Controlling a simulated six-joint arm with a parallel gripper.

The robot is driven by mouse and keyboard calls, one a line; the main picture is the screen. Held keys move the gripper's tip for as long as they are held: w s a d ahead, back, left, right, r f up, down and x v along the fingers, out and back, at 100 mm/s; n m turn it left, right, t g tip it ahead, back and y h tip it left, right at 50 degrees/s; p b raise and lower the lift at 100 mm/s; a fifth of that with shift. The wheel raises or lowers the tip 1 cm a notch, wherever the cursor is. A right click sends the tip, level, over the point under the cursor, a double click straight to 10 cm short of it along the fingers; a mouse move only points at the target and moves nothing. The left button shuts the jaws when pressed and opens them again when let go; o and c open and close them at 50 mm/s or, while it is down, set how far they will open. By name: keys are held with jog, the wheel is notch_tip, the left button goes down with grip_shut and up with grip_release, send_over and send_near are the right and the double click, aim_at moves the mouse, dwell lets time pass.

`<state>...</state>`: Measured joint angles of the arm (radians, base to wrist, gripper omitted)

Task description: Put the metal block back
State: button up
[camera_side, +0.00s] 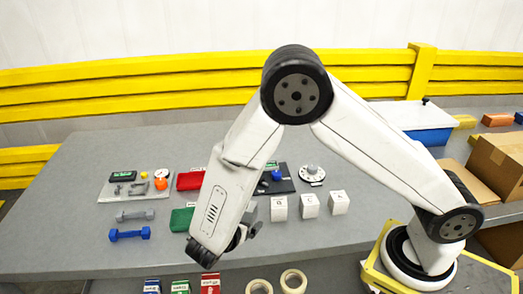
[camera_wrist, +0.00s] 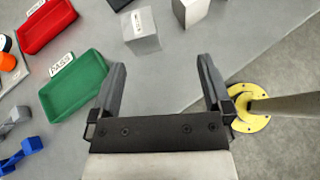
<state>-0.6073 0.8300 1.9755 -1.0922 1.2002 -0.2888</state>
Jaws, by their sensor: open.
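The metal block is most likely the grey cube (camera_wrist: 142,41) with a white label on top, standing on the grey table ahead of my gripper in the wrist view. In the side view a grey block (camera_side: 250,211) shows partly behind my arm, left of the white cubes. My gripper (camera_wrist: 160,65) is open, with nothing between its fingers. It is over the table's front edge, short of the grey cube and not touching it. In the side view my gripper (camera_side: 247,231) is partly hidden by my wrist.
A green tray (camera_wrist: 82,92) lies left of my gripper, with a red tray (camera_wrist: 40,30) beyond it. White cubes (camera_side: 310,205) stand in a row to the right. Dumbbells (camera_side: 130,234) lie at the left. Tape rolls (camera_side: 293,280) and small boxes (camera_side: 210,284) are in front.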

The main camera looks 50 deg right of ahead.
jog(key=s+d+r+m+y, duration=0.3)
jog(key=m+y, duration=0.3)
jog(key=m, duration=0.4)
jog(key=s+d+r+m+y, duration=0.4)
jog(key=s+r+m+y, duration=0.1)
jog(key=m, duration=0.5)
jog(key=shift+s+d+m+g+y, duration=0.15)
jog(key=shift+d+m+g+y, duration=0.15)
jog(key=shift+g+y, duration=0.1)
jog(key=shift+r, duration=0.1)
